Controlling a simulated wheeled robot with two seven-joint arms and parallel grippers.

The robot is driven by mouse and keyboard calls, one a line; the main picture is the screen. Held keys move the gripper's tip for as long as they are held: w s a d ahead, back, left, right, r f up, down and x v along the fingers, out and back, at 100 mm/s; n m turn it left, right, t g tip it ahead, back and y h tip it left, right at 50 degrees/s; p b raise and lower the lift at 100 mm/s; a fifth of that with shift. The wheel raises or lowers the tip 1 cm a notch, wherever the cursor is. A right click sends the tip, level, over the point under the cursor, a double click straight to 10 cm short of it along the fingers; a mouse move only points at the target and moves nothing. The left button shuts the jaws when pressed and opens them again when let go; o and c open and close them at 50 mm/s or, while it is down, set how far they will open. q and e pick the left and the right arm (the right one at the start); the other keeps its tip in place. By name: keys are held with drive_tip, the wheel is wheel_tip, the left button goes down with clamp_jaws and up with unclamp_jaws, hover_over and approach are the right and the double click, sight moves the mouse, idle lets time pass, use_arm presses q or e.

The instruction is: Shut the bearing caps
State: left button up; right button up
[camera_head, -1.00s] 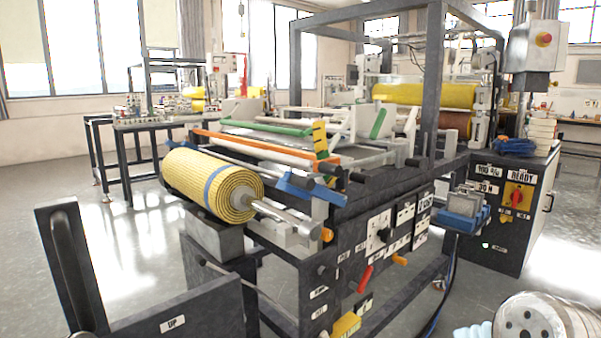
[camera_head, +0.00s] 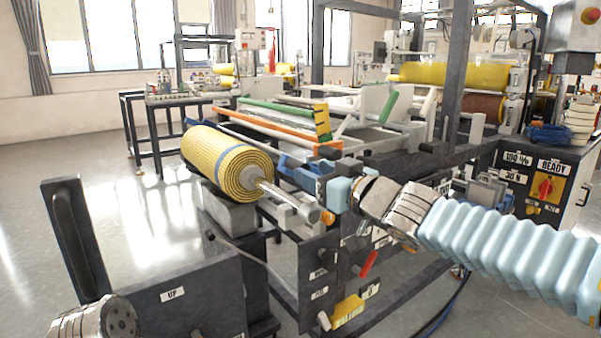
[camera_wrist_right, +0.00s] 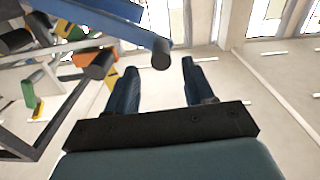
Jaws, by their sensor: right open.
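A yellow mesh roll (camera_head: 228,165) with a blue band lies on its shaft, whose metal end (camera_head: 300,208) points toward me. A blue lever-like part, apparently a bearing cap, sticks out beside the shaft; in the right wrist view this blue bar (camera_wrist_right: 115,22) slants down to a dark round end (camera_wrist_right: 160,54). My right gripper (camera_head: 303,178) reaches in from the right to this part. In the wrist view the right gripper (camera_wrist_right: 158,75) is open, and the dark end lies near the gap between its fingertips. Contact cannot be told. Of my left arm, only a metal link shows.
A grey panel marked UP (camera_head: 172,294) stands at front left. Green (camera_head: 275,108) and orange (camera_head: 262,132) bars lie behind the roll. A control box (camera_head: 548,185) with a READY label stands at right. The floor at left is clear.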

sight(306, 168)
drive_tip(key=x, duration=0.5)
drive_tip(key=shift+w+a, duration=0.25)
drive_tip(key=shift+w, duration=0.05)
clamp_jaws()
